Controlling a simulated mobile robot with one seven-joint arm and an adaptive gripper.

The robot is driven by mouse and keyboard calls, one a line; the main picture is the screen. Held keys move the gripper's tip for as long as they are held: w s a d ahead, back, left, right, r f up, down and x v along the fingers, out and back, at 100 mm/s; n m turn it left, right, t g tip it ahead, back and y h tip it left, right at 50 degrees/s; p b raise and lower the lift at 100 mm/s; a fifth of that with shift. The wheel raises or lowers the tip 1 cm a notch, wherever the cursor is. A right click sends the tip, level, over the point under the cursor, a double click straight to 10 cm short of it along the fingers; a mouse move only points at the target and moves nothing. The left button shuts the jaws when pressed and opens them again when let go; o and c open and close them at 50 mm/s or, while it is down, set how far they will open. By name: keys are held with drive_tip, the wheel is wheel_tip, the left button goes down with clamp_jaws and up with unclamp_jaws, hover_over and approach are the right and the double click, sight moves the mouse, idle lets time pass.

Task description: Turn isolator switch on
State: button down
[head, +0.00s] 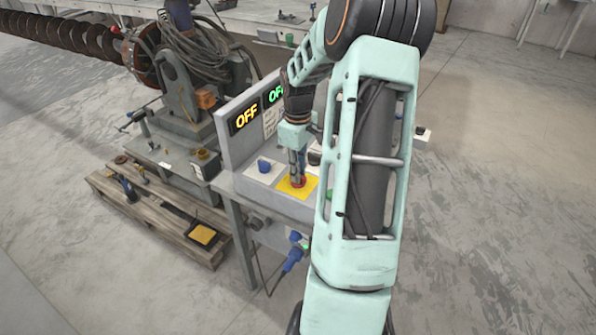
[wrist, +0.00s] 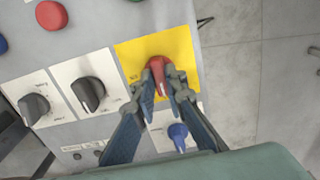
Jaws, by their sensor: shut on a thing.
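The isolator switch is a red knob (wrist: 157,66) on a yellow plate (wrist: 188,48) on the control box. In the head view its yellow plate (head: 284,187) shows below my gripper (head: 298,181), and the red knob shows only in part. In the wrist view my gripper (wrist: 168,90) has its two fingers closed around the red knob, one on each side.
Two black rotary knobs (wrist: 89,93) (wrist: 34,107) sit beside the yellow plate. A blue knob (wrist: 179,133) is close to my fingers. A red button (wrist: 51,15) lies further off. A pallet (head: 160,215) with tools stands left of the control box. Open floor lies to the right.

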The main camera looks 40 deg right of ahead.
drive_tip(key=m+b, duration=0.1)
drive_tip(key=m, duration=0.4)
drive_tip(key=shift+m, duration=0.3)
drive_tip(key=m, duration=0.5)
drive_tip(key=shift+b, duration=0.35)
drive_tip(key=m, duration=0.7)
drive_tip(key=shift+m, duration=0.3)
drive_tip(key=c, duration=2)
unclamp_jaws()
drive_tip(key=shift+o, duration=0.2)
drive_tip(key=shift+r, duration=0.15)
